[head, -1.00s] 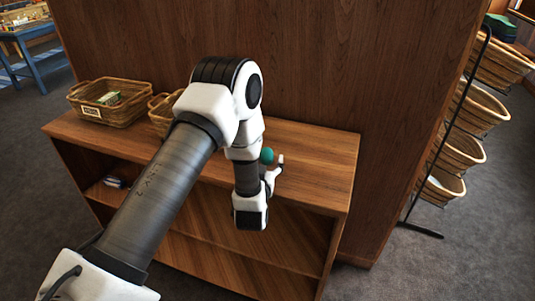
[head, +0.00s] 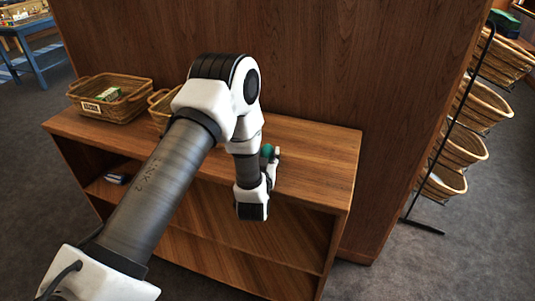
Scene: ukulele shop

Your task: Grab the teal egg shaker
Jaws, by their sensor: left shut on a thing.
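The teal egg shaker (head: 266,150) is at the top of the wooden shelf unit (head: 315,170), to the right of my left arm's wrist. Only part of it shows; the rest is hidden behind my wrist and finger. My left gripper (head: 270,155) is shut on the teal egg shaker, with one white finger visible on its right side. The other finger is hidden by the arm. My right gripper is not in view.
A labelled wicker basket (head: 111,99) stands on the shelf top at left, and a second basket (head: 160,108) is partly hidden by my arm. A rack of wicker baskets (head: 462,146) stands at right. The shelf top's right end is clear.

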